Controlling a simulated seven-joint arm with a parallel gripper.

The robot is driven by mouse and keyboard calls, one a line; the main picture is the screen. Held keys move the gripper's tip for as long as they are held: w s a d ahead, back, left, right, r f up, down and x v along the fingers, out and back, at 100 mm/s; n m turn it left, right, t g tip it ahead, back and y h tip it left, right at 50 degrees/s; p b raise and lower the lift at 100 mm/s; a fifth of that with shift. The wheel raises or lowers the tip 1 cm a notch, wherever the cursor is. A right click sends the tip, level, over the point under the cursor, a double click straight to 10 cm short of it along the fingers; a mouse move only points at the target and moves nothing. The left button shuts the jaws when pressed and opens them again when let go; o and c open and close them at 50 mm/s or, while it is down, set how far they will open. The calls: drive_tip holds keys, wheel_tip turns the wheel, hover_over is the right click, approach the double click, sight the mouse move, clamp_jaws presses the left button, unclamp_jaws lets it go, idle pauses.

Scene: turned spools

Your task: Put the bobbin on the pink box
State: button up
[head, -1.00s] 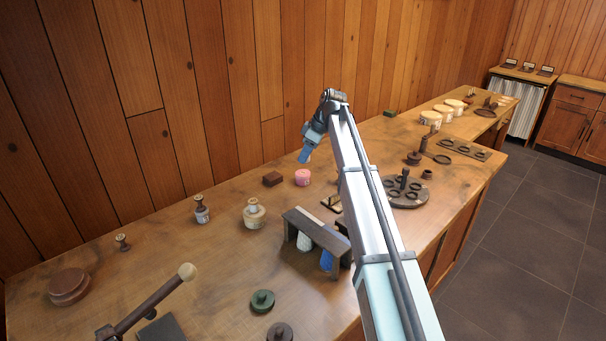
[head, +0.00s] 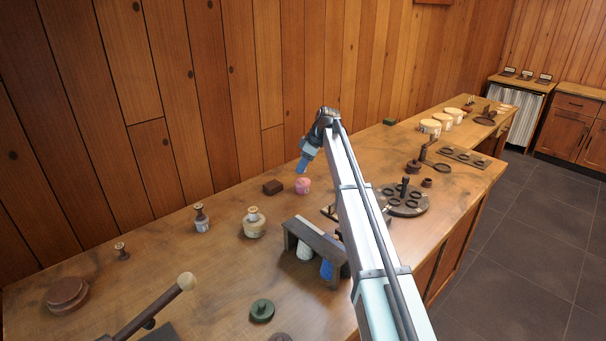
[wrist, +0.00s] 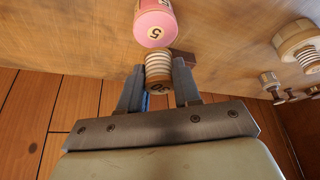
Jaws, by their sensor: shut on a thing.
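The bobbin (wrist: 158,68) has pale thread wound on it and a brown wooden end with dark marks. In the wrist view my gripper (wrist: 158,88) is shut on it, one finger on each side. The pink box (head: 302,186) is a small round tub on the bench by the wall. It also shows in the wrist view (wrist: 154,24), with a number on a pale disc, just beyond the bobbin. In the head view my gripper (head: 303,168) is just above the pink box; I cannot make out the bobbin there. I cannot tell whether bobbin and box touch.
A brown block (head: 272,188) lies just left of the pink box. A cream spool (head: 254,224) and a dark-topped spool (head: 201,218) stand nearer. A dark wooden stand (head: 317,246) and a round rack (head: 402,203) are to the right.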

drive_tip(key=shift+f, duration=1.75)
drive_tip(key=shift+f, duration=0.15)
drive_tip(key=o, duration=1)
drive_tip(key=v, duration=1.2)
